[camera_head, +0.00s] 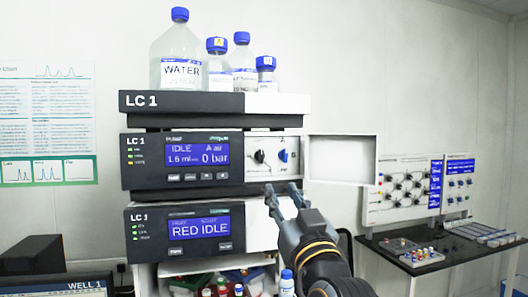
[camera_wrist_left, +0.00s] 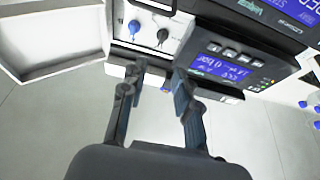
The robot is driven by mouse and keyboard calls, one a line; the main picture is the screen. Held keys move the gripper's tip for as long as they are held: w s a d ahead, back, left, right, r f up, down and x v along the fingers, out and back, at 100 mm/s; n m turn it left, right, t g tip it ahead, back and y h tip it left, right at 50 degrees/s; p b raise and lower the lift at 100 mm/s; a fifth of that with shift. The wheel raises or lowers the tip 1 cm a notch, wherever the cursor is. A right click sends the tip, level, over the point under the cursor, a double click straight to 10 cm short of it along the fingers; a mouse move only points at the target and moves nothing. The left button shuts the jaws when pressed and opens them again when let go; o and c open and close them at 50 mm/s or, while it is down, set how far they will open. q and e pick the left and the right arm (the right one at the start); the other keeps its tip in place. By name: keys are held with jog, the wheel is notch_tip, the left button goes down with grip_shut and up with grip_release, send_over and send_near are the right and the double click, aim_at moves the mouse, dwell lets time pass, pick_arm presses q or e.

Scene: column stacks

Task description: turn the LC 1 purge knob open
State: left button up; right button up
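The LC 1 pump module (camera_head: 190,160) has its small door open to the right, baring a white panel with a black knob (camera_head: 259,156) and a blue knob (camera_head: 283,156). The left wrist view also shows the blue knob (camera_wrist_left: 134,27) and the black knob (camera_wrist_left: 162,35). The label is too small to read, so I cannot tell by it which is the purge knob. My left gripper (camera_head: 281,190) is open and empty, its fingertips just below the panel in the head view and apart from both knobs. My right gripper is not in view.
The open door (camera_head: 342,160) sticks out right of the knobs. A lower module (camera_head: 185,233) reading "RED IDLE" sits below. Bottles, including a water bottle (camera_head: 180,55), stand on top of the stack. A dark bench (camera_head: 440,265) stands at right.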

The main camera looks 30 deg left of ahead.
aim_at(262, 157)
pick_arm(q)
jog(key=p+x, duration=0.7)
jog(key=x, duration=0.6)
jog(key=shift+s+a+r, duration=0.1)
jog(key=shift+s+r, duration=0.1)
jog(key=shift+w+a+p, duration=0.25)
jog(key=shift+a+p, duration=0.05)
jog(key=shift+p, duration=0.1)
grip_shut()
